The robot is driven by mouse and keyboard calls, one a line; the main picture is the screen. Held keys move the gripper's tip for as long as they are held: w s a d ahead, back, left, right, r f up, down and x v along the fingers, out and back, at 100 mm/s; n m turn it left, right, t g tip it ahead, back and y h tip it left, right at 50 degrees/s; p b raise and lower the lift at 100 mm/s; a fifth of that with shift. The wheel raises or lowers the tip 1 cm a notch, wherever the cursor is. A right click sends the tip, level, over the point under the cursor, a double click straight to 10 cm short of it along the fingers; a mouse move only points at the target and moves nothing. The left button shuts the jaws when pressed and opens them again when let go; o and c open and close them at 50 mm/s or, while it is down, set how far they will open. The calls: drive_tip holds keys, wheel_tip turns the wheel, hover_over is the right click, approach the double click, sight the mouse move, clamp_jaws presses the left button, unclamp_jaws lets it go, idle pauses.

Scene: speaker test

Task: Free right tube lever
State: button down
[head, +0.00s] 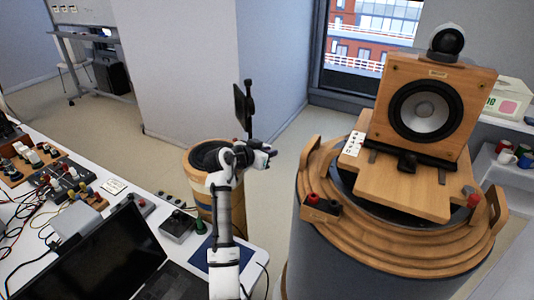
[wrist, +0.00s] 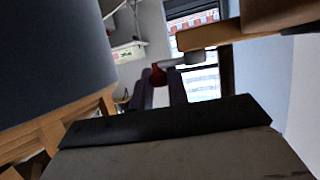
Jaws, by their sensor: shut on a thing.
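In the wrist view a small red-ended lever (wrist: 158,76) shows at the tips of my two dark fingers. A short grey cylinder (wrist: 192,58) and a pale wooden arm (wrist: 215,38) sit beside it. My gripper (wrist: 162,88) is shut on the red end; the exact contact is small and dim. In the head view my gripper (head: 270,152) is above and right of a small round wooden drum (head: 202,205), and left of the big turntable. The lever cannot be made out there.
A wooden turntable (head: 390,250) on a wide dark drum carries a speaker (head: 428,110). It has raised wooden handles. A bench with a laptop (head: 95,255) and control boxes is at the left. A thin black post (head: 250,95) rises beside my wrist. Floor is open behind.

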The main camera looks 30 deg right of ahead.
drive_tip(key=shift+w+d+n+t+y+b, duration=0.25)
drive_tip(key=shift+w+n+t+y, duration=0.3)
drive_tip(key=shift+n+t+y, duration=1.15)
drive_tip(key=shift+w+d+n+t+y+b, duration=0.2)
drive_tip(key=shift+w+d+n+t+y, duration=0.25)
drive_tip(key=shift+n+t+y, duration=1.2)
drive_tip(key=shift+w+d+n+t+y+b, duration=0.2)
drive_tip(key=shift+w+n+t+y, duration=0.65)
drive_tip(key=shift+n, duration=1.4)
drive_tip(key=shift+s+y, duration=0.2)
drive_tip(key=shift+y, duration=0.4)
drive_tip(key=c, duration=1.4)
unclamp_jaws()
drive_tip(key=shift+o, duration=0.2)
drive_tip(key=shift+r, duration=0.15)
